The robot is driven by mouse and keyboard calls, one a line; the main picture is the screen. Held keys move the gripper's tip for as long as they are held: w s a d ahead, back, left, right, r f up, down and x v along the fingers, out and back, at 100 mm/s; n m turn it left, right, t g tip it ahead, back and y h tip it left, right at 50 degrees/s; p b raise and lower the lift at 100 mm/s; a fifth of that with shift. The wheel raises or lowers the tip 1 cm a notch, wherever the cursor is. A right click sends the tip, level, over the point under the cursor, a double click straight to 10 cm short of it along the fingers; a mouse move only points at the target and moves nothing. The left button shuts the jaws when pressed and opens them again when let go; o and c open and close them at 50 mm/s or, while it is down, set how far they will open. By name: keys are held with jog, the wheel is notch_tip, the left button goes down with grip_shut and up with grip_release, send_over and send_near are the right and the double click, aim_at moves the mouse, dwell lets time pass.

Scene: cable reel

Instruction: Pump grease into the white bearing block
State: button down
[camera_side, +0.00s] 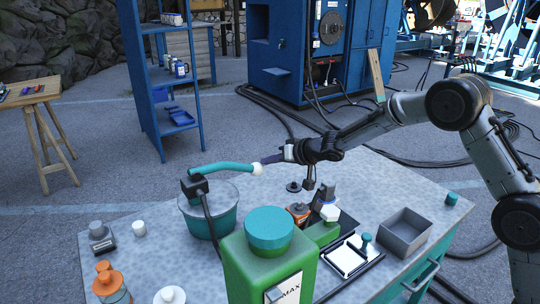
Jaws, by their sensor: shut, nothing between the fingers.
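The grease pump (223,221) is a teal bucket with a grey lid and a black head. Its teal lever (222,168) extends right, nearly level, to a white knob (257,169). My gripper (268,159) is shut and empty, just right of and slightly above the knob; I cannot tell whether they touch. A black hose (209,214) runs down from the pump head and passes behind the green canister. I cannot clearly identify the white bearing block; a white-framed square piece (348,258) lies on a dark tray at the front right.
A large green canister (262,270) with a teal cap stands in front. A small grey device (101,237) and white cylinder (139,229) sit left. The table's back, right of the pump, is fairly clear.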

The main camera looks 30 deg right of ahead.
jog(key=shift+s+a+f, duration=0.1)
jog(key=shift+a+f, duration=0.05)
jog(key=shift+f, duration=0.6)
jog(key=shift+r, duration=0.1)
jog(key=s+d+r, duration=0.6)
jog(key=s+r, duration=0.2)
jog(key=s, duration=0.1)
jog(key=shift+r, duration=0.3)
jog(key=shift+w+d, duration=0.1)
jog(key=shift+d, duration=0.1)
dwell(0.6)
